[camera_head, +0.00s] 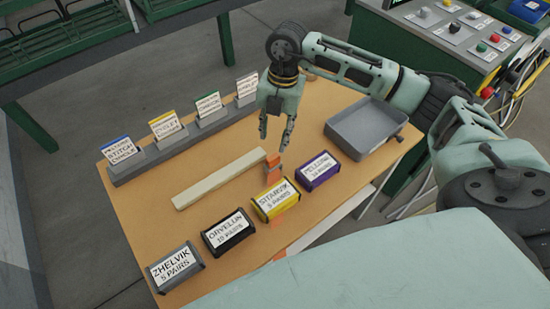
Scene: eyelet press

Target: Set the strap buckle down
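My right gripper (275,138) points down above the middle of the wooden table (150,215). Its two fingers are apart, and I see nothing held between them. A small orange piece (273,160) stands just below the fingertips, by the right end of a pale flat bar (215,180). I cannot tell whether any part there is the strap buckle; no buckle shows clearly. My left gripper is out of view.
Labelled boxes line the front: grey (176,268), black (228,233), yellow (275,200) and purple (318,171). A grey tray (338,140) lies at the right. Card holders stand on a grey rail (150,160) at the back. A control panel (440,30) is beyond the table.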

